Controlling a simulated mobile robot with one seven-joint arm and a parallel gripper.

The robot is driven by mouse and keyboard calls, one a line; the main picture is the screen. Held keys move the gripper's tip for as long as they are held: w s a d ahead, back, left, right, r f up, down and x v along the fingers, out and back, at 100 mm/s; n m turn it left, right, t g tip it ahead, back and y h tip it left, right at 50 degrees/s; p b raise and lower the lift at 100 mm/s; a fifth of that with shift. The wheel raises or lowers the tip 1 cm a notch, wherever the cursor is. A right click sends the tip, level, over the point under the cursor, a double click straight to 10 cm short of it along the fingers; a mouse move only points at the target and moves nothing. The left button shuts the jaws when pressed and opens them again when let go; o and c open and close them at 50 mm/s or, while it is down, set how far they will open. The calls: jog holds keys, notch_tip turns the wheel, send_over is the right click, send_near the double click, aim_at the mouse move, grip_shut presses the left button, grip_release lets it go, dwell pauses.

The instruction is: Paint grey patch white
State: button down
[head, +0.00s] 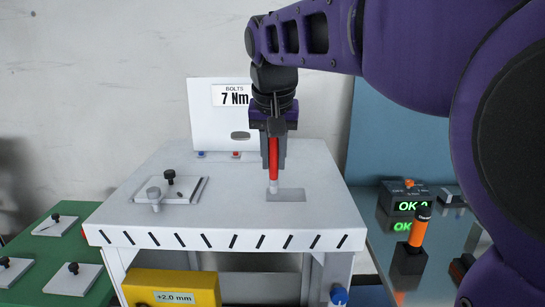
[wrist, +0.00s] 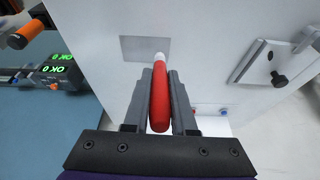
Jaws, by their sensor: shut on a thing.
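The grey patch (head: 286,195) is a flat rectangle on the white table top. It also shows in the wrist view (wrist: 140,48). My gripper (head: 273,165) is shut on a red marker (head: 273,158) with a white tip, held upright, tip down. The white tip is at the left edge of the patch in the head view; I cannot tell for certain whether it touches the surface. In the wrist view the red marker (wrist: 159,100) lies between the two grey fingers, its white tip overlapping the patch's edge. The patch looks evenly grey where it shows.
A "7 Nm" sign panel (head: 205,115) stands behind. A yellow "+2.0 mm" box (head: 172,290) is below. An orange-handled tool (head: 419,228) and OK displays (head: 411,206) are right.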

jog(key=shift+a, duration=1.1)
jog(key=shift+r, duration=0.15)
jog(key=shift+r, duration=2.9)
notch_tip(320, 180, up, 3)
